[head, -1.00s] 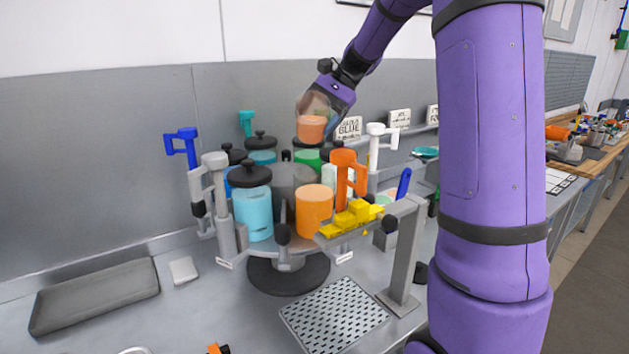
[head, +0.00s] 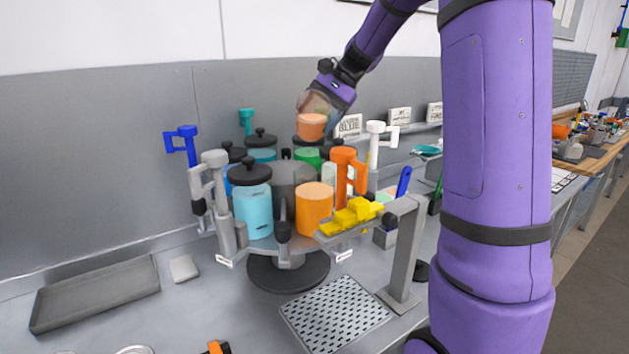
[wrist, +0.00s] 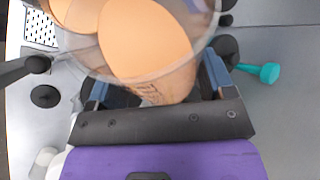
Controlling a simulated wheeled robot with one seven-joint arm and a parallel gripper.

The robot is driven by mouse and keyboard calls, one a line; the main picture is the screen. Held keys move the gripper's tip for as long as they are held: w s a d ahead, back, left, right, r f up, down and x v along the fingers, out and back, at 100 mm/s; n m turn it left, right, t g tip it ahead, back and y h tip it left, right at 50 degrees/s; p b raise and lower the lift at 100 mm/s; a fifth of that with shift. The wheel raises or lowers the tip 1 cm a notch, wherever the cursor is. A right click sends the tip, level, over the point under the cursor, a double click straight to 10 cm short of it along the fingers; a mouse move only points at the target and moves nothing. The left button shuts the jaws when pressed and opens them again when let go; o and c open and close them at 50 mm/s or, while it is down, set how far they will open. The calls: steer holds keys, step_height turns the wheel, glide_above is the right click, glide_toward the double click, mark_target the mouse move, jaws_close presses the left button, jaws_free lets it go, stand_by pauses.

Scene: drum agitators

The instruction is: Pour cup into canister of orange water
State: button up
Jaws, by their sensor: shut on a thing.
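My gripper (head: 330,98) is shut on a clear cup (head: 314,104) holding orange liquid, above the back of the carousel. In the wrist view the cup (wrist: 150,45) lies between the two fingers, with orange contents inside. The cup looks slightly tilted in the head view. The canister of orange water (head: 314,208) stands lidless at the front of the carousel, below the cup. In the wrist view an orange surface also shows past the cup's rim at the upper left.
A light-blue canister (head: 252,210) with a black lid stands left of the orange one. An orange agitator handle (head: 344,165) rises right of the orange canister. Yellow blocks (head: 352,217) sit on a grey bracket. A perforated plate (head: 335,315) lies in front.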

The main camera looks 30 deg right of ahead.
steer(key=shift+s+a+f+n+t+h+p, duration=0.15)
steer(key=shift+n+t+h+p, duration=0.25)
steer(key=shift+t+p, duration=0.35)
steer(key=shift+d+f+n+t+h+p, duration=0.15)
steer(key=shift+n+t+h+p, duration=0.2)
steer(key=shift+t+p, duration=0.35)
stand_by(4.2)
steer(key=shift+w+r+m+g+y, duration=0.2)
steer(key=shift+m+g+y, duration=0.3)
steer(key=shift+g, duration=0.55)
steer(key=shift+s+r+m+g+y, duration=0.1)
steer(key=shift+m+g+y, duration=0.15)
steer(key=shift+g, duration=0.15)
